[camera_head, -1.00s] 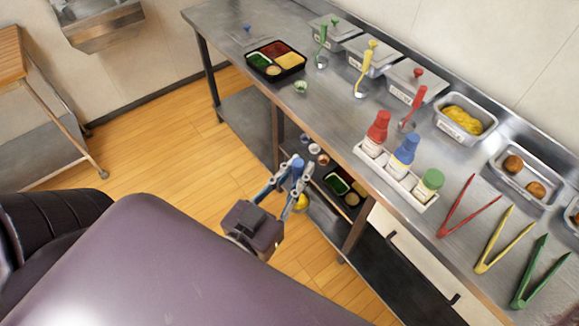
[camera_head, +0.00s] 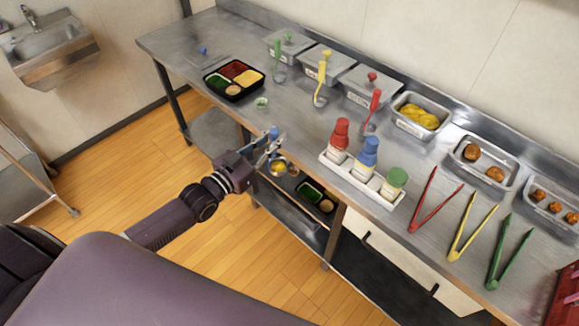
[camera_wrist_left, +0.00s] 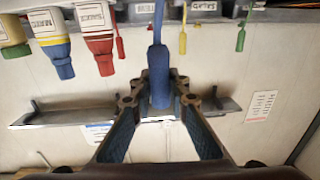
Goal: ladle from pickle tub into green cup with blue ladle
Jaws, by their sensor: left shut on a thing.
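My left gripper (camera_head: 268,147) is shut on the handle of the blue ladle (camera_head: 274,133), in front of the counter's near edge. The ladle's bowl (camera_head: 279,168) hangs below and shows something yellow in it. In the left wrist view the blue handle (camera_wrist_left: 159,75) stands between the fingers. A small green cup (camera_head: 261,103) stands on the counter, beyond and a little left of the gripper. The open metal tub (camera_head: 397,124) with yellow food, likely the pickle tub, is at the back right. My right gripper is not in view.
A bento tray (camera_head: 207,89) with filled compartments sits left of the cup. Lidded tubs (camera_head: 323,64) with green, yellow and red ladles stand behind. A white caddy (camera_head: 350,178) of bottles is to the right, then red, yellow and green tongs (camera_head: 460,228).

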